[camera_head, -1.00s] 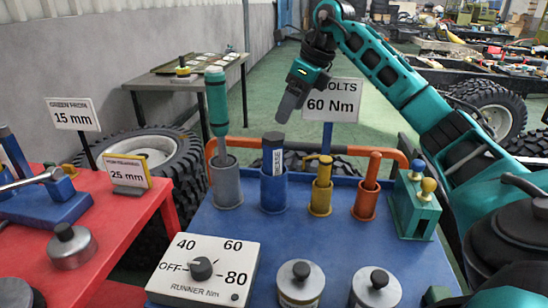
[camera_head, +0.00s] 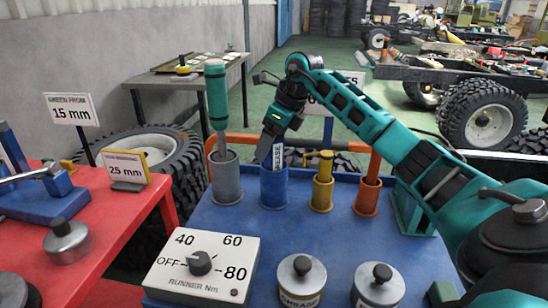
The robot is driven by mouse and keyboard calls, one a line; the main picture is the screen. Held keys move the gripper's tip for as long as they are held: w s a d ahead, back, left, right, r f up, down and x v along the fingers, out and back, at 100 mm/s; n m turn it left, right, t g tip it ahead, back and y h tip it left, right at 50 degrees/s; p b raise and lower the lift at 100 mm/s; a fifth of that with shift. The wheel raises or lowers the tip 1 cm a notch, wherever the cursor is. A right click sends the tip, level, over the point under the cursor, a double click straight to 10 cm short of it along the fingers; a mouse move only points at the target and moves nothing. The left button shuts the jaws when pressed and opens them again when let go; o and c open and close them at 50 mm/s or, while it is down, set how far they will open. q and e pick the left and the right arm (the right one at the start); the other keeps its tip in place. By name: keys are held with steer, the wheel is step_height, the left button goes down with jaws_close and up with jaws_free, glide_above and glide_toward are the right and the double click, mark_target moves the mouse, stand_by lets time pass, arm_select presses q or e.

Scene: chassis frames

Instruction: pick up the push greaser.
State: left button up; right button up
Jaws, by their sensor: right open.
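The push greaser (camera_head: 278,157) stands in the blue cup (camera_head: 274,188) on the blue table top. My right gripper (camera_head: 266,152) comes down from the upper right at the greaser's upper part, just above the cup's rim. It is open, with its fingers tilted down and left. I cannot tell whether the fingers touch the greaser. My left gripper is not in view.
A grey cup (camera_head: 226,186) with a teal-handled tool (camera_head: 216,95) stands close on the left. A yellow tool (camera_head: 321,182) and an orange cup (camera_head: 367,198) stand right. An orange rail runs behind. The dial box (camera_head: 203,268) and two lidded tins (camera_head: 300,280) are in front.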

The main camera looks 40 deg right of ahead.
steer(key=shift+r, duration=0.1)
steer(key=shift+c, duration=0.3)
steer(key=c, duration=1.3)
steer(key=shift+c, duration=0.5)
steer(key=shift+r, duration=0.2)
